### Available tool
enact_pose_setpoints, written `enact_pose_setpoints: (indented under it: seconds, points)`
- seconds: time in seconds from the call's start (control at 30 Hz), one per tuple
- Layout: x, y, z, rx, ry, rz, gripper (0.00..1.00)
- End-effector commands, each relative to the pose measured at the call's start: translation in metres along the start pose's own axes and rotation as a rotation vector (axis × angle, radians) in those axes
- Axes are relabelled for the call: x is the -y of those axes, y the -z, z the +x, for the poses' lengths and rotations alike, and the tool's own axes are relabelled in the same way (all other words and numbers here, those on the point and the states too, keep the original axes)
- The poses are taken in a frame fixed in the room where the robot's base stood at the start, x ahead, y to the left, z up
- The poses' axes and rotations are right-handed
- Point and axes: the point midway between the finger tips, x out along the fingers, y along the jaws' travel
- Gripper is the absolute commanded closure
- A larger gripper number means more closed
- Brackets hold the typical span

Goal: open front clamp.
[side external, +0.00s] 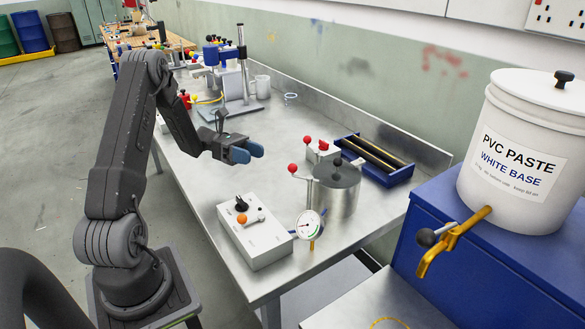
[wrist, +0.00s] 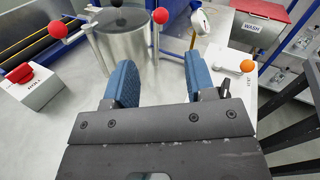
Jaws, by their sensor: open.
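A metal pot (side external: 337,190) with a dark lid stands on the bench. One ball (side external: 293,168) is nearer the pressure gauge (side external: 310,225); the other ball (side external: 307,139) is nearer the red-button box. In the wrist view the gauge-side ball (wrist: 160,15) shows just beyond the gap between my fingers, and the other ball (wrist: 57,31) is at upper left. Which lever is the front clamp is not marked. My gripper (side external: 252,152) has blue fingers, apart and empty, left of the pot; it also shows in the wrist view (wrist: 160,78).
A control box (side external: 254,232) with an orange knob stands in front of the pot. A red-button box (side external: 322,152) and blue tray (side external: 372,160) are behind it. A white paste bucket (side external: 525,150) with a yellow tap stands at right. Bench between gripper and control box is clear.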

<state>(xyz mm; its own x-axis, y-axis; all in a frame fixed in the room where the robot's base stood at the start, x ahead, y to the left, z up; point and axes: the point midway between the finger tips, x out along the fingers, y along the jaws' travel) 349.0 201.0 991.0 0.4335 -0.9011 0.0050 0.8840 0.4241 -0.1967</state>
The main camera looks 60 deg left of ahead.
Motion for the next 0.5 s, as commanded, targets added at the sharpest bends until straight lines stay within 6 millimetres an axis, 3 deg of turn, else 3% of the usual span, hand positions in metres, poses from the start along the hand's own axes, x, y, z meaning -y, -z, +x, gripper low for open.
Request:
enact_pose_setpoints:
  seconds: [0.5]
  points:
    - [0.002, 0.0, 0.099, -0.005, 0.008, 0.005, 0.5]
